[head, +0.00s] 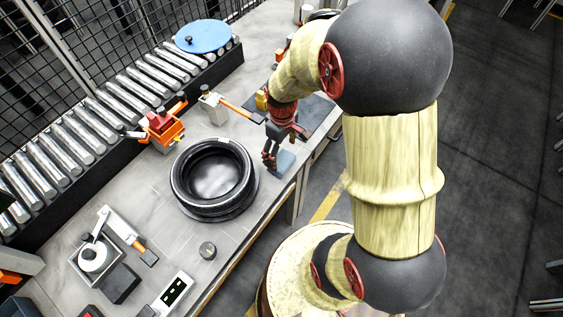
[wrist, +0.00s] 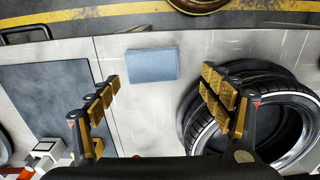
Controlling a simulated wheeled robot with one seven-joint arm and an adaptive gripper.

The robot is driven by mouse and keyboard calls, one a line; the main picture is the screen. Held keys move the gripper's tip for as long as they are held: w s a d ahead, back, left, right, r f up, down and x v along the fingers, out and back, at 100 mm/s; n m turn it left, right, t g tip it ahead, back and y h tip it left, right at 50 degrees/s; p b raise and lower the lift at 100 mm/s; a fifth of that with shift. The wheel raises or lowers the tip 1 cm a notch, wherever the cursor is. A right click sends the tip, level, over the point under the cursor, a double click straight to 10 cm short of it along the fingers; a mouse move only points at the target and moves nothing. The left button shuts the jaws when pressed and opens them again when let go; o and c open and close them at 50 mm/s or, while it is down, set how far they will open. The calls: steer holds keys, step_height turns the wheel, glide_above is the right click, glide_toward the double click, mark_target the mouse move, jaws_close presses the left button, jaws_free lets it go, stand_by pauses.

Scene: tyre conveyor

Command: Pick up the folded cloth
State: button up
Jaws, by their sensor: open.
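The folded cloth is a flat blue-grey rectangle. In the wrist view the cloth (wrist: 152,64) lies flat on the light worktop near its edge, between and beyond my fingertips. In the head view the cloth (head: 285,161) shows at the worktop's right edge, just beside my gripper (head: 270,158), which partly covers it. In the wrist view my gripper (wrist: 160,82) is open, with its two gold-padded fingers wide apart and nothing between them. The fingers appear apart from the cloth; their exact height above it is hard to tell.
A black tyre (head: 213,178) lies close beside my gripper; it also shows at the right in the wrist view (wrist: 293,105). A dark mat (wrist: 50,100) lies left of the cloth. A roller conveyor (head: 110,113) runs along the back. An orange-handled tool (head: 239,110) lies near.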

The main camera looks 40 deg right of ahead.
mark_target(282, 161)
steer(key=o, duration=0.3)
steer(key=f, duration=0.3)
steer(key=shift+w+d+b, duration=0.3)
steer(key=shift+d+b, duration=0.1)
steer(key=shift+o, duration=0.2)
steer(key=shift+w+f+b, duration=0.25)
steer(key=shift+f+b, duration=0.3)
steer(key=shift+f, duration=0.85)
steer(key=shift+w+f+b, duration=0.2)
steer(key=shift+f+b, duration=0.35)
steer(key=shift+f, duration=0.8)
steer(key=shift+r, duration=0.1)
steer(key=shift+c, duration=1.2)
steer(key=c, duration=1)
